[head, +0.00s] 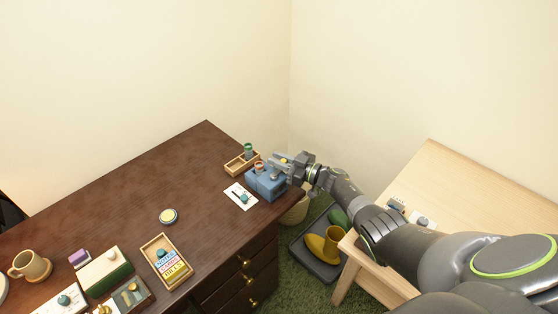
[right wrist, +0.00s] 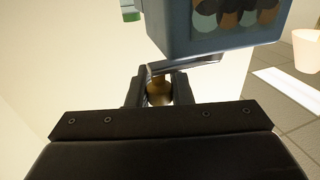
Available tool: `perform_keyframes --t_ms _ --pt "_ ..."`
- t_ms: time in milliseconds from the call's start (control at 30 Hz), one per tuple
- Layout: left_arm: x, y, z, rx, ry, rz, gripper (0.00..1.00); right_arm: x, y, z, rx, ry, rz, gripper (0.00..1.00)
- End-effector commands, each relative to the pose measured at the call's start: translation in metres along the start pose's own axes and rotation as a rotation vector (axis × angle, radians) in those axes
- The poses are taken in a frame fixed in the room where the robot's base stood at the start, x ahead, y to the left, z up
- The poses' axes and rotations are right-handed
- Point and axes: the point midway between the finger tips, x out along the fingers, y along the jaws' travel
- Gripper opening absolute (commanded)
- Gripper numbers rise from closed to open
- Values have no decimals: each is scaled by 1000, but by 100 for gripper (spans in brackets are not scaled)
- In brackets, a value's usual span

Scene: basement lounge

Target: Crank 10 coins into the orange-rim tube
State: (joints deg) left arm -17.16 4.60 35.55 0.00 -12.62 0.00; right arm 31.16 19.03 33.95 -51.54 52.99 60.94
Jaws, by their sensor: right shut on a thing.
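A blue coin machine (head: 264,184) stands near the far right corner of the dark desk. The orange-rim tube (head: 259,167) is at the machine's left side; its coin content is too small to read. My right gripper (head: 283,161) is at the machine's upper right. In the right wrist view the gripper (right wrist: 159,90) is shut on the brass crank knob (right wrist: 159,97), at the end of a metal crank arm (right wrist: 190,68). The blue machine (right wrist: 185,38) is just beyond, with dark and copper-coloured discs behind its window (right wrist: 235,14). My left gripper is out of view.
A wooden tray (head: 234,169) behind the machine has a green-rim tube (head: 249,148). A white card (head: 234,202) lies left of the machine. A mug (head: 30,265), boxes and a card tray (head: 181,273) fill the near left desk. A pale table (head: 440,170) stands right.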

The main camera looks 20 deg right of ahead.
Motion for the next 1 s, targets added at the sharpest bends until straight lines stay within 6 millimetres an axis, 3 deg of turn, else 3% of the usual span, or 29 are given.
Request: perform_keyframes --t_ms 33,200,567,767,1000 --pt "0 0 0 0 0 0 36 1 0 -2 -2 3 0 20" --pt "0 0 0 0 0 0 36 1 0 -1 -1 2 1 41" --pt "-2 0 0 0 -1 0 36 -5 1 0 -1 0 2 41" --pt "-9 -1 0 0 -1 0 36 -36 0 -1 -2 -2 3 41" --pt "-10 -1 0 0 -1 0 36 -95 0 0 -2 -3 1 41"
